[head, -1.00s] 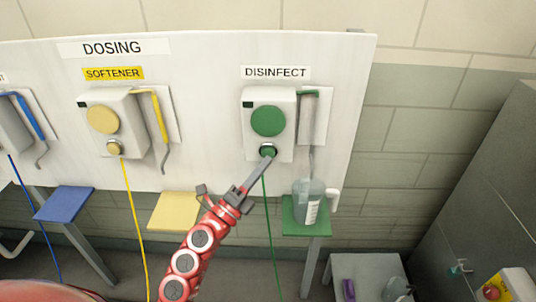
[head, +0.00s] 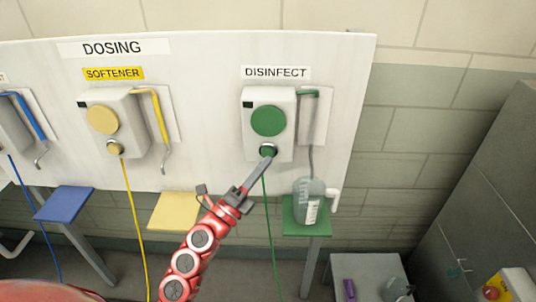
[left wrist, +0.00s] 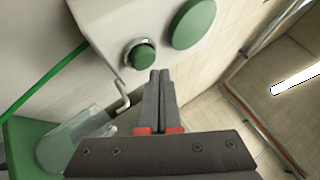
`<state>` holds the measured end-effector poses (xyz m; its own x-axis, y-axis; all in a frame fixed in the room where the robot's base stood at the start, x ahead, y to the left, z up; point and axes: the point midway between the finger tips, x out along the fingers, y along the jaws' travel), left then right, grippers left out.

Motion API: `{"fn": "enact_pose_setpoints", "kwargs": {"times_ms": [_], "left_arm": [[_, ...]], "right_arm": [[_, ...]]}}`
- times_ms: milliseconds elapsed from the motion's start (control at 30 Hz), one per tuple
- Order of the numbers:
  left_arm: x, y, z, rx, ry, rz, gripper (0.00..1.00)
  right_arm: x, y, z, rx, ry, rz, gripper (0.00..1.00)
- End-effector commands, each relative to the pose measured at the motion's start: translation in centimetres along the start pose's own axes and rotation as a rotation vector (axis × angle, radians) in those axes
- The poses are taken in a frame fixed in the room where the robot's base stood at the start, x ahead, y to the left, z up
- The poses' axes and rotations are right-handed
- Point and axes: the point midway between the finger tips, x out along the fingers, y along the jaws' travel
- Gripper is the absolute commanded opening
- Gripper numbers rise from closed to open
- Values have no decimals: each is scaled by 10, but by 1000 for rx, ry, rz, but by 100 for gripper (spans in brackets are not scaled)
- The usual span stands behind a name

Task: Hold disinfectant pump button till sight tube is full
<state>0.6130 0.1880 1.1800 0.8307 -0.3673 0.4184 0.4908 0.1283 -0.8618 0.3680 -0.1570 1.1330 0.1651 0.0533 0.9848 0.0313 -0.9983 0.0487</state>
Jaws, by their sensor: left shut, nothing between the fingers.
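The DISINFECT pump (head: 283,98) is a white box with a large green disc (head: 268,121) and a small green button (head: 267,150) in a metal ring below it. My left gripper (head: 268,157) is shut and empty, its fingertips at the button's lower edge. In the left wrist view the fingertips (left wrist: 160,75) lie just beside the button (left wrist: 143,55); I cannot tell whether they touch it. A green-topped outlet pipe (head: 311,93) runs down the pump's right side. I cannot make out a fill level in a sight tube. My right gripper is out of view.
A clear bottle (head: 308,188) stands on the green shelf (head: 289,228) under the outlet pipe. The yellow SOFTENER pump (head: 103,120) is to the left, with a yellow shelf (head: 172,212) below. A green hose (head: 269,220) hangs near my gripper.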

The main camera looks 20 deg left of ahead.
Motion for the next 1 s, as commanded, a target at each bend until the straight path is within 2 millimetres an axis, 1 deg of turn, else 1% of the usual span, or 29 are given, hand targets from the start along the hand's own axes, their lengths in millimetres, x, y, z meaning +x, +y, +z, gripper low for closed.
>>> {"fn": "enact_pose_setpoints", "kwargs": {"times_ms": [433, 1000], "left_arm": [[6, 4, 4, 1, 2, 0, 0], [8, 5, 5, 0, 1, 0, 0]], "right_arm": [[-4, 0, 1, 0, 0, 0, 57], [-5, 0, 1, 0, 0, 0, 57]]}}
